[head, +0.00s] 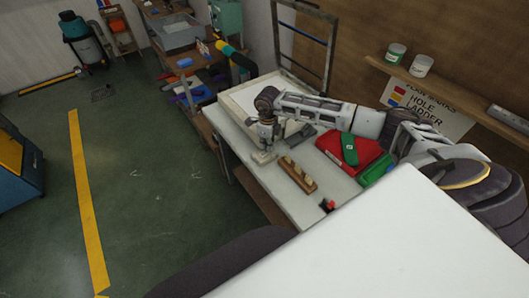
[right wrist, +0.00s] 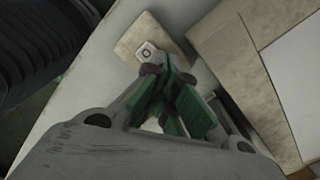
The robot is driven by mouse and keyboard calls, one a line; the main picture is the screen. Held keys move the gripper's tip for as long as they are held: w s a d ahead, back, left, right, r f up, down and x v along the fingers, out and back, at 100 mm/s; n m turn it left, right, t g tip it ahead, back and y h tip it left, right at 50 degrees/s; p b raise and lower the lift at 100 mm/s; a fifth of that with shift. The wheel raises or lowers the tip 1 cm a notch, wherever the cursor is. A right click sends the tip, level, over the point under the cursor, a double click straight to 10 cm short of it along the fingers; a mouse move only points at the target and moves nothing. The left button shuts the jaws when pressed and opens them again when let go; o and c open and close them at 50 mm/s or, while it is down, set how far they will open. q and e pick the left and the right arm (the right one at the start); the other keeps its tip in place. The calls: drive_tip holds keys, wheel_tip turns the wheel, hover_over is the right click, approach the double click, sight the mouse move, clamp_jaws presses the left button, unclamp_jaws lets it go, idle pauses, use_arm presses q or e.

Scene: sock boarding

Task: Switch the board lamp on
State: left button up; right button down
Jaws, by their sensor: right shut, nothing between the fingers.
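A beige switch plate (right wrist: 133,38) lies on the table near its left edge, with a pale rocker (right wrist: 146,51) bearing a dark ring mark. The plate also shows in the head view (head: 263,157), under my right gripper (head: 265,146). My right gripper, with green finger pads, is shut and empty in the right wrist view (right wrist: 166,68). Its fingertips are right at the near side of the rocker; I cannot tell whether they touch it. A pale framed board (head: 240,98) lies flat behind the gripper. No lamp can be made out for certain. My left gripper is not in view.
A wooden block with several pegs (head: 298,174) lies on the table (head: 285,195) right of the switch plate. A wooden shelf with two jars (head: 421,66) is on the wall.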

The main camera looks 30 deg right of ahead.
sight(267, 151)
drive_tip(key=shift+f+b, duration=0.7)
drive_tip(key=shift+f, duration=0.2)
idle(1.2)
drive_tip(key=shift+r, duration=0.1)
drive_tip(key=shift+r+p, duration=0.5)
drive_tip(key=shift+r, duration=0.1)
drive_tip(key=shift+r+p, duration=1.45)
drive_tip(key=shift+r, duration=1.4)
drive_tip(key=shift+f, duration=0.1)
